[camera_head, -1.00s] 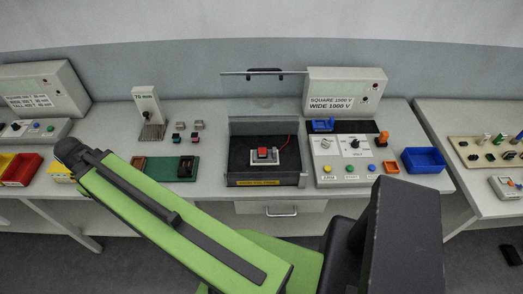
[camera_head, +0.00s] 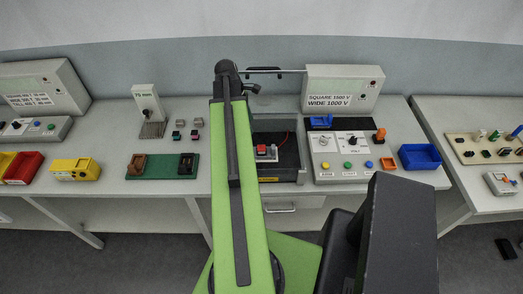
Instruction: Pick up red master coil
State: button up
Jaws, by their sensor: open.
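A small block with a red top (camera_head: 196,135) stands on the bench behind the green board, to the left of my arm. A red-topped piece on a light base (camera_head: 266,151) sits in the dark open box (camera_head: 291,160), just right of my arm. I cannot tell which of these is the red master coil. My green arm rises through the middle, its dark end joint in front of the bench's back. My gripper's fingers do not show; the arm hides what is behind it, including the box's left part.
The green board (camera_head: 158,170) carries a brown and a black block. Teal and grey small blocks stand beside the red-topped one. A yellow bin (camera_head: 75,170), a red bin (camera_head: 24,168), a control panel (camera_head: 340,172) and a blue bin (camera_head: 419,157) line the bench. A horizontal bar crosses behind the arm's end.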

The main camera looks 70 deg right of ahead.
aim_at(260, 148)
jog(key=b+x, duration=1.4)
jog(key=x, duration=0.2)
jog(key=shift+w+a+f, duration=0.1)
jog(key=shift+f, duration=0.05)
grip_shut()
